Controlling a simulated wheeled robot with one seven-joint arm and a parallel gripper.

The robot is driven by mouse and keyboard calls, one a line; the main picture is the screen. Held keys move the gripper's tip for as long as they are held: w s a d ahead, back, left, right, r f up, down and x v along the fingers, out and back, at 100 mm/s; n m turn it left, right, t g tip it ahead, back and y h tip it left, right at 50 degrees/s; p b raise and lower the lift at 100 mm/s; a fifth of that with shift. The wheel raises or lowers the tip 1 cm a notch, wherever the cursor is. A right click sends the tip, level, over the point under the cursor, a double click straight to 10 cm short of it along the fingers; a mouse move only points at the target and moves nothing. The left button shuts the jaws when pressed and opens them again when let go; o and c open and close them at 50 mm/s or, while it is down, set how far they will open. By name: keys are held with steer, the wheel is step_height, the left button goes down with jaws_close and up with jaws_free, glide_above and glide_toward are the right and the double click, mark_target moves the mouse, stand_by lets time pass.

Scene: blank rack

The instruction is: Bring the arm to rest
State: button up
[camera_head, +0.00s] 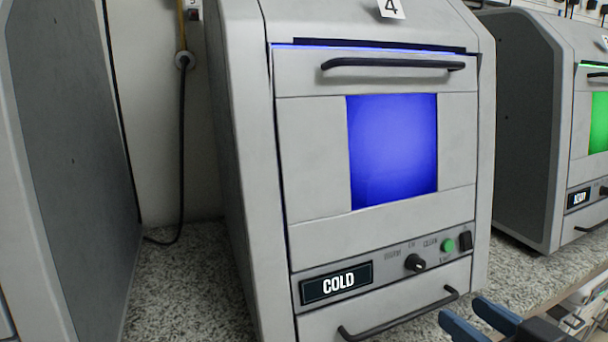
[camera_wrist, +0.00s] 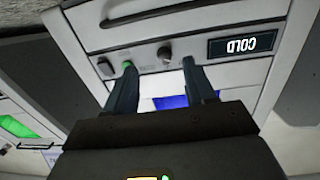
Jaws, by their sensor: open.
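My gripper (camera_head: 480,318) shows at the bottom right of the head view, with its two blue-grey fingers apart and nothing between them. In the wrist view its fingers (camera_wrist: 158,90) are also spread and empty, in front of a grey machine. That machine (camera_head: 310,155) has a blue-lit window (camera_head: 392,150), a sign reading COLD (camera_head: 337,284) and a label with the number 4 (camera_head: 391,8). The machine's panel and sign (camera_wrist: 243,45) appear upside down in the wrist view. I cannot tell how far the fingers are from the machine's front.
The machine's door has a black upper handle (camera_head: 392,64), and a lower handle (camera_head: 398,314) is near my gripper. A dark knob (camera_head: 414,262) and green button (camera_head: 448,245) are on its panel. Other grey machines stand left (camera_head: 70,150) and right (camera_head: 525,130) on the speckled counter (camera_head: 185,270).

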steer(key=s+f+m+h+p, duration=0.1)
steer(key=s+f+m+h, duration=0.1)
steer(key=s+f, duration=0.35)
steer(key=s+f+m+h+p, duration=0.1)
steer(key=s+f+h, duration=0.1)
steer(key=s, duration=0.7)
steer(key=a+p+v, duration=0.2)
steer(key=v, duration=1.5)
steer(key=shift+s+a, duration=0.35)
steer(key=shift+s, duration=0.1)
